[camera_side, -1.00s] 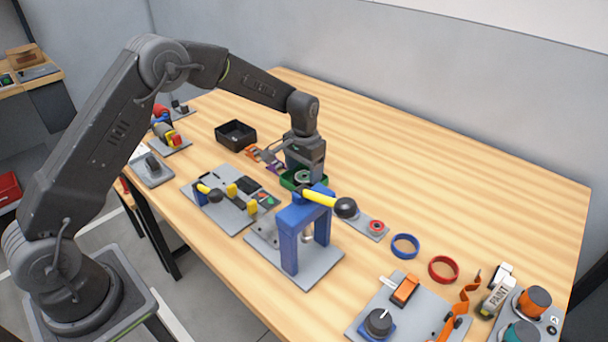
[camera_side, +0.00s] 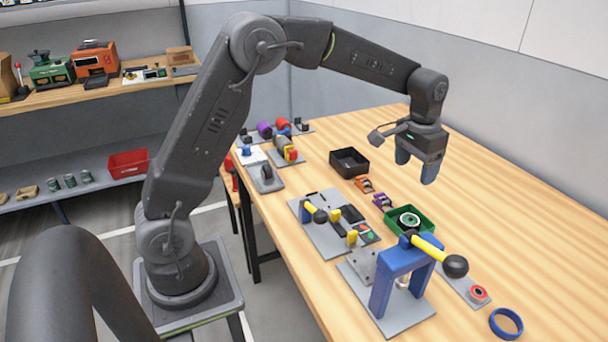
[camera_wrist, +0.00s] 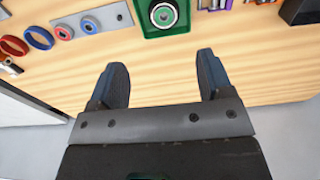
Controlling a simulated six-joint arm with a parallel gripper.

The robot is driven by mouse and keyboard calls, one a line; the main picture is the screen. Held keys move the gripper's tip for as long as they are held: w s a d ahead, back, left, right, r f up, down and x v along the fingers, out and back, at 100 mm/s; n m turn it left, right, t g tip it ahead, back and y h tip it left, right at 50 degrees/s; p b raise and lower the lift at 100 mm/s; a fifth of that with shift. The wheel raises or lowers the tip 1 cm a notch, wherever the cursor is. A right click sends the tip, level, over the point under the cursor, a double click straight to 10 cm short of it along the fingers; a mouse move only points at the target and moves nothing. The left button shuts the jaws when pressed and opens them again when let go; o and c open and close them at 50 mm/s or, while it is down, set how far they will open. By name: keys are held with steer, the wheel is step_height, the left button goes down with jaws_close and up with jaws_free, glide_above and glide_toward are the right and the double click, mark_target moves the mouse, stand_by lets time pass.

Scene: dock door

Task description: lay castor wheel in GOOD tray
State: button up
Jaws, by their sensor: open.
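The castor wheel (camera_side: 409,221), dark with a pale metal centre, lies inside the green tray (camera_side: 391,226). In the wrist view the castor wheel (camera_wrist: 164,14) shows at the top, within the green tray (camera_wrist: 150,31). My gripper (camera_side: 417,172) is open and empty, above the table behind the tray and clear of it. In the wrist view my gripper's two fingers (camera_wrist: 159,78) stand wide apart with only bare wood between them. No label can be read on the green tray.
A black tray (camera_side: 349,165) stands farther back. A blue press frame with a yellow-handled lever (camera_side: 428,248) stands just in front of the green tray. A blue ring (camera_side: 506,323) lies at the front right. The right side of the table is bare.

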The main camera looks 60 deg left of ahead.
steer(key=s+d+r+t, duration=0.15)
steer(key=s+r, duration=0.35)
steer(key=s, duration=0.5)
steer(key=s+r+t, duration=0.2)
steer(key=s+r, duration=0.3)
steer(key=s, duration=0.6)
steer(key=s+f+t, duration=0.1)
steer(key=s+f, duration=0.2)
steer(key=s, duration=0.5)
steer(key=shift+s+d, duration=0.25)
steer(key=shift+s, duration=0.05)
